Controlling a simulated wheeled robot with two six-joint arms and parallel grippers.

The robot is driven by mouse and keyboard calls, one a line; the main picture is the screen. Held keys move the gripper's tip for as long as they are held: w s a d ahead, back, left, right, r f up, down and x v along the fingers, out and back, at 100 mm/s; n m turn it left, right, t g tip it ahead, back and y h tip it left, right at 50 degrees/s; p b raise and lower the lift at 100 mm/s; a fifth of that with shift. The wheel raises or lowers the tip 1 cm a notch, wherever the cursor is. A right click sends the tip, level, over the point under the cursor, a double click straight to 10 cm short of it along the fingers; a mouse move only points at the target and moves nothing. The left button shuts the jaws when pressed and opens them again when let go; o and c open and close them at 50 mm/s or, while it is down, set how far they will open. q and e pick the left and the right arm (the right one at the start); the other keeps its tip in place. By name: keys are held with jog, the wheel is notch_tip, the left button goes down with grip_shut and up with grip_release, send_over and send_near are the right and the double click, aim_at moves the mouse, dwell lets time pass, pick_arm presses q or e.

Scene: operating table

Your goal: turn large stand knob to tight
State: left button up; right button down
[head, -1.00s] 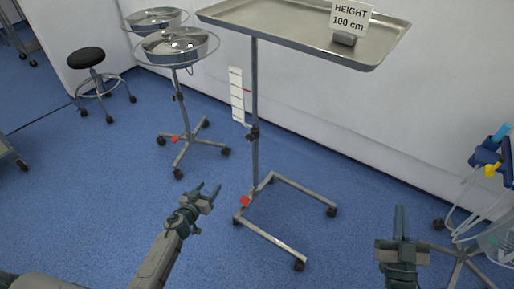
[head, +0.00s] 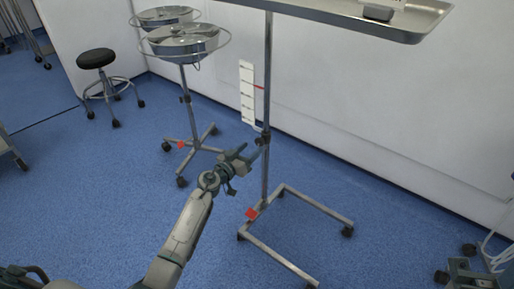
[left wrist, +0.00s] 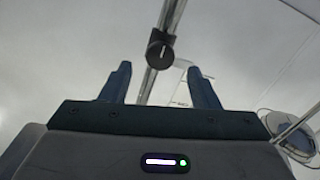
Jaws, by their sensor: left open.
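The large stand knob (head: 263,138) is a dark clamp knob on the upright pole (head: 266,90) of the tray stand. In the left wrist view the knob (left wrist: 160,48) is round and black with a pale line, nearly upright, on its face. My left gripper (head: 246,157) is open and empty, just left of the knob and slightly below it in the head view. In the left wrist view its fingers (left wrist: 160,72) point toward the knob, which appears between and beyond their tips. I see no contact. A dark shape at the lower right may be my right gripper, too unclear to tell.
A white scale card (head: 247,92) hangs beside the pole. The steel tray (head: 350,18) is above, and the wheeled base (head: 280,258) stands on the blue floor. Basin stands (head: 185,45) and a black stool (head: 96,60) are at left. A wall is behind.

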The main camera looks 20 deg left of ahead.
aim_at(258, 143)
pick_arm(q)
jog(key=shift+b+x, duration=0.7)
jog(key=shift+x, duration=1.45)
jog(key=shift+c, duration=0.2)
jog(key=c, duration=0.9)
